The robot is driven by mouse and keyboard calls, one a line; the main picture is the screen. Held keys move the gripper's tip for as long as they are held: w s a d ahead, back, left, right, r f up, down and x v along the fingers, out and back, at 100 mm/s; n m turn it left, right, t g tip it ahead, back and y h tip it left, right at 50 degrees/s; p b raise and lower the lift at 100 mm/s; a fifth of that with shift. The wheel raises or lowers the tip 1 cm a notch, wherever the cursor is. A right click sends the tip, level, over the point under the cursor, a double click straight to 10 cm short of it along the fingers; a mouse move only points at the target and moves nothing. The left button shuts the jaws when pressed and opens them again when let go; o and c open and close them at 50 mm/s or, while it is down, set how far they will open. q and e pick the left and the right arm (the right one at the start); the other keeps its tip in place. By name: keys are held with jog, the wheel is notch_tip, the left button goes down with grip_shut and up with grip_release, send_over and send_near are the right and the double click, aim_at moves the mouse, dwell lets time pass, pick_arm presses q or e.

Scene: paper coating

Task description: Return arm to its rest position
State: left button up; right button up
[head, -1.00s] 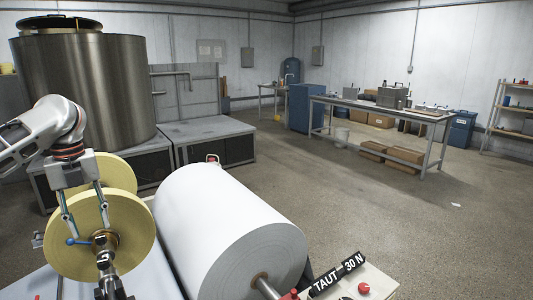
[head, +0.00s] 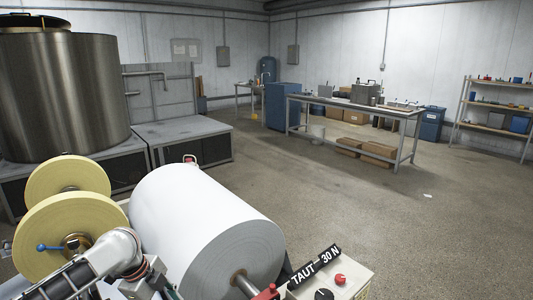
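My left arm comes in low from the left, and its gripper (head: 143,286) hangs at the bottom edge in front of the large white paper roll (head: 205,225). Its fingertips are cut off or hidden, so I cannot tell whether it is open or shut. Two yellow discs (head: 60,222) stand left of the roll. The front one has a brass hub (head: 77,245) and a blue-knobbed lever (head: 42,247); my arm covers part of its lower right. My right gripper is not in view.
A control box (head: 350,280) with a red button and a "TAUT 30 N" sign (head: 315,264) stands right of the roll. A steel tank (head: 65,95) and grey platform (head: 180,132) lie behind. The floor to the right is open up to a workbench (head: 350,104).

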pick_arm(q)
jog(key=s+d+f+n+t+h, duration=0.1)
jog(key=s+d+f+n+t, duration=0.1)
jog(key=s+d+f+n, duration=0.35)
jog(key=s+d+f+n+t+h, duration=0.2)
jog(key=d+f, duration=0.4)
jog(key=f, duration=0.2)
jog(key=s+a+f+n+t+y, duration=0.2)
jog(key=s+a+n, duration=0.1)
jog(key=s, duration=0.5)
jog(key=s+a+f+n+t+y, duration=0.1)
jog(key=s+a+f+n+t, duration=0.1)
jog(key=s+n, duration=0.4)
jog(key=shift+s+a+f+t+y, duration=0.35)
jog(key=shift+s+a+f, duration=0.2)
jog(key=shift+s+a, duration=0.6)
jog(key=c, duration=0.3)
